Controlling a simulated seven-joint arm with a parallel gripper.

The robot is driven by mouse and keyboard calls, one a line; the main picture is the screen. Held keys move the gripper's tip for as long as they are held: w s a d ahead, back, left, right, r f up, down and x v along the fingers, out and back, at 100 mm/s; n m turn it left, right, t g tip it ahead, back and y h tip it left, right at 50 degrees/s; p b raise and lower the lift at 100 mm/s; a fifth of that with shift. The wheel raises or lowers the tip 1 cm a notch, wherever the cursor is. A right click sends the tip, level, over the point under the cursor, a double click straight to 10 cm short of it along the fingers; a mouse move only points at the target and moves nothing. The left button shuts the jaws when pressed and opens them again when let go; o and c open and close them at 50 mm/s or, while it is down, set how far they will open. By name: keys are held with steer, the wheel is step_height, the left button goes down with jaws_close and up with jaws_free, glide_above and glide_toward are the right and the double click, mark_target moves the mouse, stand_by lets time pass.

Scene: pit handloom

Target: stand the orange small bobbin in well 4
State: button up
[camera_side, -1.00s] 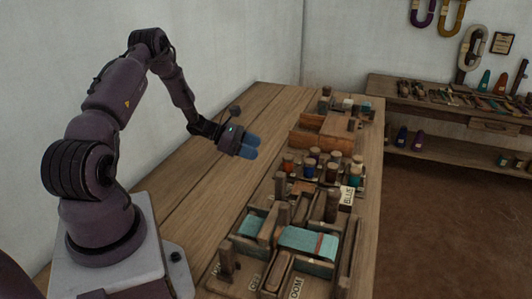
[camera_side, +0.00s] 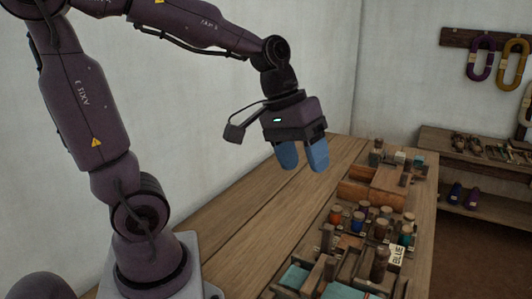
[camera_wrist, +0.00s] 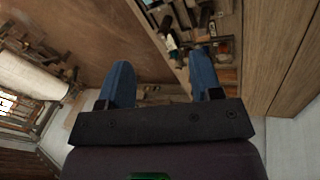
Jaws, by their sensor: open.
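An orange bobbin (camera_side: 336,214) stands at the left end of a cluster of small bobbins on the wooden rack in the side view. I cannot tell which hole is well 4; no well numbers are readable. My gripper (camera_side: 303,168) has two blue fingers, apart and empty, pointing down. It is in the air above the table, up and to the left of the bobbins in the picture. In the wrist view, my gripper (camera_wrist: 160,62) shows an empty gap between its fingers. The orange bobbin is not clear there.
A blue bobbin (camera_side: 358,220) and a teal bobbin (camera_side: 405,236) stand among several others. A label reading BLUE (camera_side: 397,255) is at the rack's front right. An open wooden box (camera_side: 357,193) lies behind. The long table (camera_side: 240,222) is bare left of the rack.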

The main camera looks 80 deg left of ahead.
steer(key=s+d+r+m+t+y, duration=0.1)
steer(key=s+r+m+t+y, duration=0.1)
steer(key=s+m, duration=0.3)
steer(key=shift+s+d+m, duration=0.3)
steer(key=shift+s+m, duration=0.1)
steer(key=shift+s, duration=0.45)
